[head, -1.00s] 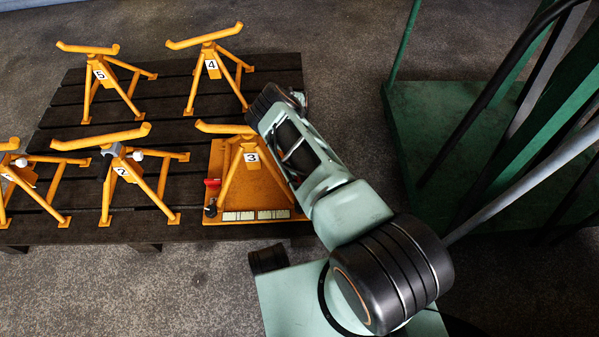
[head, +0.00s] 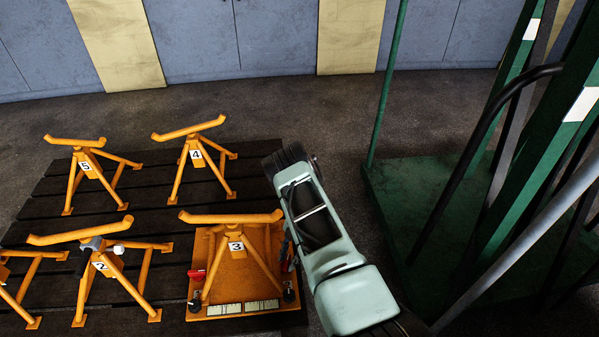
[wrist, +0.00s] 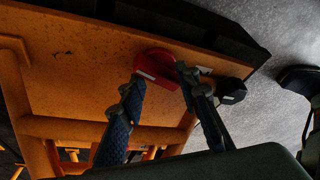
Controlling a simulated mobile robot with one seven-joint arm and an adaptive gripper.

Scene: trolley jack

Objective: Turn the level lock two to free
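An orange base plate (head: 250,278) carries the stand marked 3 (head: 235,245) in the head view. A red lock (head: 196,274) shows at its left side, with a black knob (head: 193,304) below it. In the wrist view, a red lock (wrist: 158,62) sits on the orange plate, with a black knob (wrist: 231,91) to its right. I cannot tell which numbered lock this is. My gripper (wrist: 160,76) is open, its two fingers apart with the red lock seen between and beyond the tips. Contact is unclear. My arm largely hides the gripper in the head view.
Orange stands marked 2 (head: 100,265), 4 (head: 196,154) and 5 (head: 85,167) stand on the dark slatted pallet (head: 135,215). A green trolley frame (head: 420,190) is close on the right. Open floor (head: 250,105) lies behind the pallet.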

